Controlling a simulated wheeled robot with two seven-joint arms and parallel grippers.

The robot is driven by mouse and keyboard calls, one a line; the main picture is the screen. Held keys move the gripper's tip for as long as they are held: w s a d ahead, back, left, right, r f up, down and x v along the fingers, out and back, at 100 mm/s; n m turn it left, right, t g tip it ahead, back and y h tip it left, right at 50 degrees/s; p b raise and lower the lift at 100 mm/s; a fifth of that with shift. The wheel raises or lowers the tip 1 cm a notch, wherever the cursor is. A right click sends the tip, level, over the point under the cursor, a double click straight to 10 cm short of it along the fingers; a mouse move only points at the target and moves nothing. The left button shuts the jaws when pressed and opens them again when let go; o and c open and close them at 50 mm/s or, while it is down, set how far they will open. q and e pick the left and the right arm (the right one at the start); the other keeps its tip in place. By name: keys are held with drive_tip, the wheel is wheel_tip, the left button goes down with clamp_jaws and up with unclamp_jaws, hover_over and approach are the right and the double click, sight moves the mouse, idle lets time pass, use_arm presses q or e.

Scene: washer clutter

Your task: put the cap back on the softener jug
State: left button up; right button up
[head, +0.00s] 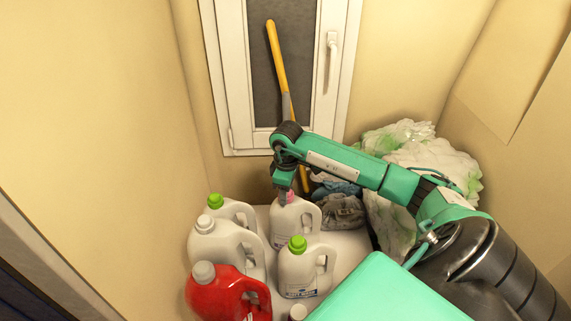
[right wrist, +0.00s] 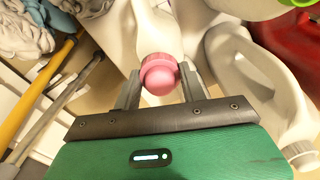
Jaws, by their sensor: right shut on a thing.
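The softener jug (head: 288,222) is white with a handle and stands at the back of the group of jugs. It also shows in the right wrist view (right wrist: 155,32). The pink cap (right wrist: 158,75) is at the jug's mouth, between the two fingers of my right gripper (right wrist: 158,88). In the head view the right gripper (head: 284,188) reaches down over the jug's top and mostly hides the cap (head: 287,198). The right gripper is shut on the cap. I cannot tell how firmly the cap sits on the neck. My left gripper is not in view.
White jugs with green caps (head: 297,243) (head: 215,200), a grey-capped white jug (head: 222,245) and a red jug (head: 228,295) stand close by. Dark cloths (head: 342,210) and bagged stuff (head: 430,165) lie to the right. A yellow-handled pole (head: 276,55) leans at the window.

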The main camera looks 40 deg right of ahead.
drive_tip(key=shift+s+r, duration=0.1)
drive_tip(key=shift+a+p, duration=0.1)
drive_tip(key=shift+p, duration=0.2)
drive_tip(key=shift+m, duration=1.4)
drive_tip(key=o, duration=1.2)
